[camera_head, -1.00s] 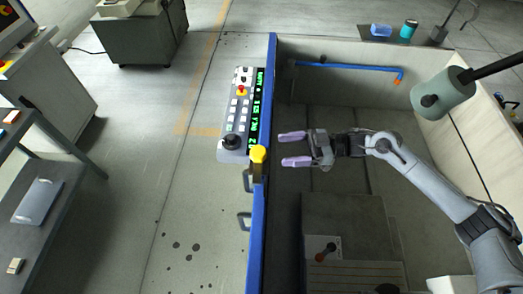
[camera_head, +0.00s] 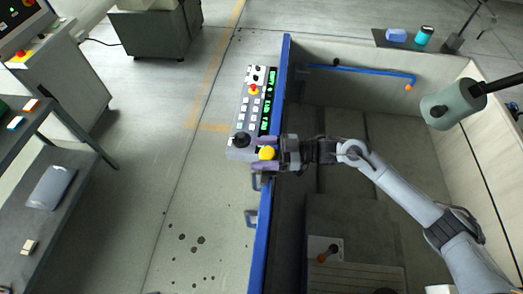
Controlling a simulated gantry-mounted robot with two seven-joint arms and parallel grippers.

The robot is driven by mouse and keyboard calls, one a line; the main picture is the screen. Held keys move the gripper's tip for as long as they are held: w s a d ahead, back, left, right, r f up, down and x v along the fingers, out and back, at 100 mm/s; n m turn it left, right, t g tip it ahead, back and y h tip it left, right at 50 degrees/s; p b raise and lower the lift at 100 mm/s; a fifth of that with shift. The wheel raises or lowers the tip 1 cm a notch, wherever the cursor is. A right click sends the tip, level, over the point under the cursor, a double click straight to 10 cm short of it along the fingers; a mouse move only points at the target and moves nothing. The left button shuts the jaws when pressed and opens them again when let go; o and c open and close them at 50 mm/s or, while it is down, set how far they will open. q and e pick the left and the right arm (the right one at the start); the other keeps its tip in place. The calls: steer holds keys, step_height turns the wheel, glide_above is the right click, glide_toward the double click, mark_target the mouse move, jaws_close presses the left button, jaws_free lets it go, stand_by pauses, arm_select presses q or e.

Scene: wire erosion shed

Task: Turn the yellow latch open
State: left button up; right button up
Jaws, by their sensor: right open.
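The yellow latch (camera_head: 267,153) sits on the blue front edge of the tank, just below the lower end of the control panel. My right gripper (camera_head: 265,154) reaches in from the right over the tank wall. Its two purple fingers are apart, one above and one below the latch in the picture. The latch knob lies between them; I cannot tell whether either finger touches it. My left gripper is not in view.
The control panel (camera_head: 250,110) with buttons and a black knob stands close beside the gripper. Grey handles (camera_head: 250,218) stick out from the tank's outer side below the latch. A blue pipe (camera_head: 360,73) runs along the tank's far wall.

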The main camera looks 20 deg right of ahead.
steer(key=shift+c, duration=0.2)
jaws_close()
steer(key=shift+r+t+p, duration=0.2)
steer(key=shift+t+p, duration=0.1)
steer(key=shift+p, duration=0.2)
steer(key=m+t+h+p, duration=0.1)
steer(key=m+t+p, duration=0.1)
steer(key=p, duration=0.1)
steer(key=shift+w+t, duration=0.1)
steer(key=shift+t, duration=0.2)
steer(key=shift+w+f+m+t+h+p, duration=0.1)
steer(key=shift+m+t+h+p, duration=0.4)
steer(key=shift+h, duration=0.1)
steer(key=shift+d, duration=0.1)
